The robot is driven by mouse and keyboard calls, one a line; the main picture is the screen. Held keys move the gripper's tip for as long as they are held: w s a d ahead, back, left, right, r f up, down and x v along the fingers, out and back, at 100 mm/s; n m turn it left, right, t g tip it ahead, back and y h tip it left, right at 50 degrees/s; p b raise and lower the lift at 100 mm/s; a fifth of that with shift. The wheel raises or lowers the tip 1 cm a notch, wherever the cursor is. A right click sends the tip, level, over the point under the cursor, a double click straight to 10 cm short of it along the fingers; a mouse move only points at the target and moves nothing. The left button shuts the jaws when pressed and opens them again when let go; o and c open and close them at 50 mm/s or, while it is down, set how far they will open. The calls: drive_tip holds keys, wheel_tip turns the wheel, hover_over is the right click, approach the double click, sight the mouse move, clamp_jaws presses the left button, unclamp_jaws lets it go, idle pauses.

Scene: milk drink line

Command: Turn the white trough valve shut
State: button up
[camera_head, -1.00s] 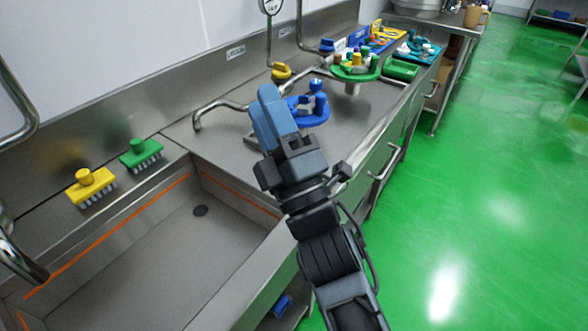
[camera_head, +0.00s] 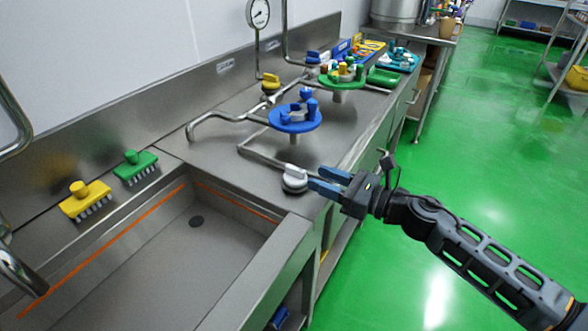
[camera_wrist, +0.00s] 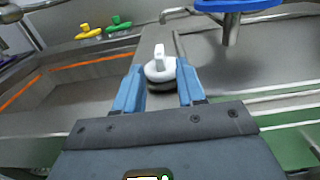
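The white trough valve (camera_head: 294,179) is a round white knob on a dark base, on the pipe at the near right corner of the trough. In the wrist view the white valve (camera_wrist: 160,67) has a raised bar handle pointing roughly away from me. My gripper (camera_head: 318,182) is just right of the valve in the head view, its blue fingers pointing at it. In the wrist view my gripper (camera_wrist: 158,92) is open, with one finger at each side of the valve. I cannot tell whether the fingers touch it.
The trough (camera_head: 170,246) lies to the left, with yellow (camera_head: 85,200) and green (camera_head: 135,167) brushes on its back ledge. A blue round holder (camera_head: 296,120) stands on a post behind the valve, a green one (camera_head: 340,82) farther back. The green floor (camera_head: 480,190) is clear.

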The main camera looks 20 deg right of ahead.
sight(305, 172)
drive_tip(key=shift+p+x, duration=0.35)
drive_tip(key=shift+x, duration=3.35)
drive_tip(key=shift+a, duration=0.1)
clamp_jaws()
